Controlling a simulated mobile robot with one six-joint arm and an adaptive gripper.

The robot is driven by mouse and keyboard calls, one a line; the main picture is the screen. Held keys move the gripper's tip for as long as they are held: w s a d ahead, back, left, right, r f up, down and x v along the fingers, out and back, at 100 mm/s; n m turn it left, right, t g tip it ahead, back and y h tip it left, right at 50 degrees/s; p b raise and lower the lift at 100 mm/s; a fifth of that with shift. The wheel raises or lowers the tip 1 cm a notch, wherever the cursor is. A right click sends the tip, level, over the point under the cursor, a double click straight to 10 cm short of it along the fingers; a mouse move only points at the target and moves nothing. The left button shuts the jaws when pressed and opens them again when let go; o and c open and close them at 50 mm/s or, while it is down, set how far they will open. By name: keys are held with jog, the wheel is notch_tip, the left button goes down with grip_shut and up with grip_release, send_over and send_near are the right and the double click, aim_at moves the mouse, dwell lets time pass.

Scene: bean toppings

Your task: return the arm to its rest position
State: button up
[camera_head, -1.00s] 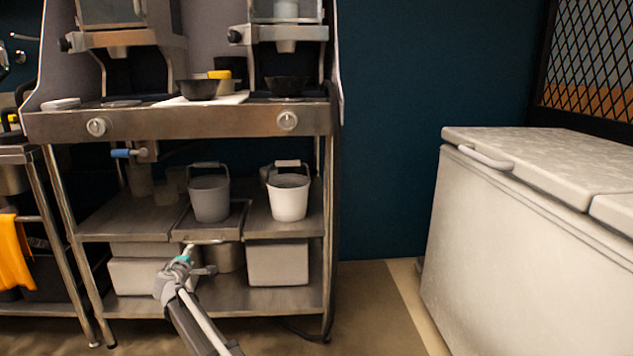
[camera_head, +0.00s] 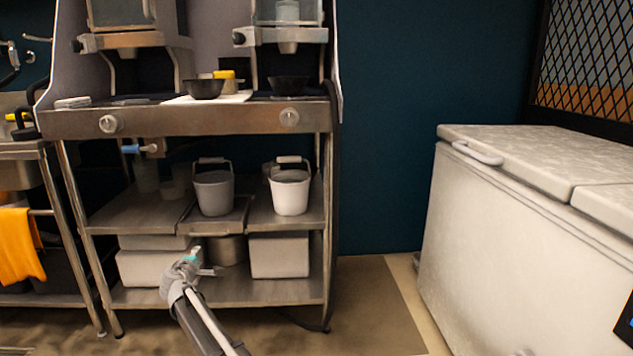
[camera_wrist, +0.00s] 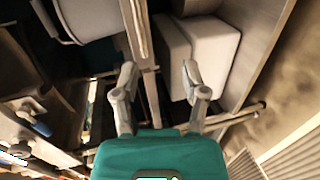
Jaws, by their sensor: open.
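My gripper (camera_wrist: 160,85) shows in the wrist view with its two fingers apart and nothing between them. In the head view my arm reaches up from the bottom edge, and my gripper (camera_head: 196,258) is in front of the lower part of the metal coffee stand (camera_head: 215,121). It appears clear of the stand's shelves, though the exact gap is hard to tell. The fingertips are small in the head view.
A grey bucket (camera_head: 213,192) and a white bucket (camera_head: 290,192) stand on the middle shelf. White boxes (camera_head: 279,257) sit on the lower shelf. A white chest freezer (camera_head: 520,240) stands at right. Open floor (camera_head: 375,300) lies between stand and freezer.

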jog(key=s+d+f+m+g+h+p, duration=0.1)
jog(key=s+d+m+g+h+p, duration=0.15)
jog(key=d, duration=0.95)
jog(key=s+d+f+m+g+h+p, duration=0.1)
jog(key=s+d+m+g+p, duration=0.2)
jog(key=d, duration=0.9)
jog(key=s+d+m+g+h+p, duration=0.15)
jog(key=d+m, duration=0.35)
jog(key=d, duration=0.7)
jog(key=s+d+r+m+g+y+p, duration=0.1)
jog(key=s+d+m+g+y+p, duration=0.2)
jog(key=s+d, duration=0.8)
jog(key=s+d+m+g+y+p, duration=0.1)
jog(key=s+d+m+g+p, duration=0.35)
jog(key=s, duration=1.05)
notch_tip(320, 180, up, 38)
jog(key=d+p, duration=0.2)
jog(key=p, duration=3.4)
jog(key=shift+w+d+g, duration=0.35)
jog(key=shift+w+g, duration=0.1)
jog(key=shift+f, duration=0.1)
jog(key=shift+c, duration=0.4)
jog(key=shift+s, duration=0.1)
